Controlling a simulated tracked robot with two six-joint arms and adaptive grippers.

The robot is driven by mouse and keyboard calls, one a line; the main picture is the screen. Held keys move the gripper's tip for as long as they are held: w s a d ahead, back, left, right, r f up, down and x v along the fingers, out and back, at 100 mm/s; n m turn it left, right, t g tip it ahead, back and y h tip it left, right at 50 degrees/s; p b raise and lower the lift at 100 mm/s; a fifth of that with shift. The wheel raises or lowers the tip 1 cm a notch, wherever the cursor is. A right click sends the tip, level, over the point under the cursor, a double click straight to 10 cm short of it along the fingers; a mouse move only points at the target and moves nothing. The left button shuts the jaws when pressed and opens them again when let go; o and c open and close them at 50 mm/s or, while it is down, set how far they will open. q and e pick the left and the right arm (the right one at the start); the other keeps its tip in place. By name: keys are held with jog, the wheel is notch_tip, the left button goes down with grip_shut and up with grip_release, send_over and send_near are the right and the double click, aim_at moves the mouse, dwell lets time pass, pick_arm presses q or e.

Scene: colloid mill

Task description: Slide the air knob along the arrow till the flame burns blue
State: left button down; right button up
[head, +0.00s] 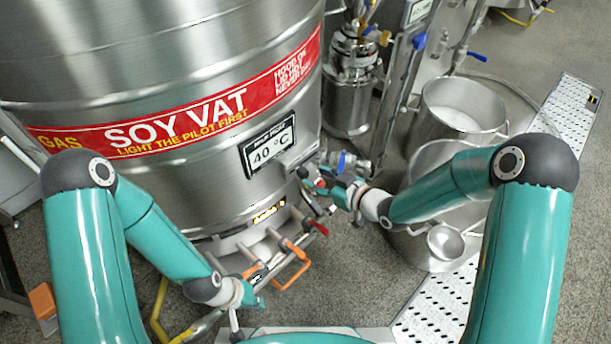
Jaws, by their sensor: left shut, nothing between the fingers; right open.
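The steel soy vat (60,60) fills the upper left. Low on its front is a small window (268,213) with a yellow-orange glow. Below it is the burner pipework with an orange handle (290,272) and a red lever (318,226). I cannot tell which small part is the air knob, and no arrow is readable. My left gripper (250,300) is shut and empty, low beside the pipework, left of the orange handle. My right gripper (322,181) is open at the vat's right side, near a blue-handled valve (345,162). Its fingertips are too small to see clearly.
The vat carries a temperature plate (268,146) reading 40 °C. Steel pots (462,105) stand at the right, with a ladle bowl (445,242) in front. A perforated metal strip (432,308) crosses the floor. Yellow hose (160,310) lies lower left. Bare floor shows at center.

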aim_at(307, 173)
jog(key=b+x, duration=0.1)
jog(key=x, duration=0.4)
grip_shut()
jog(key=shift+d, duration=0.1)
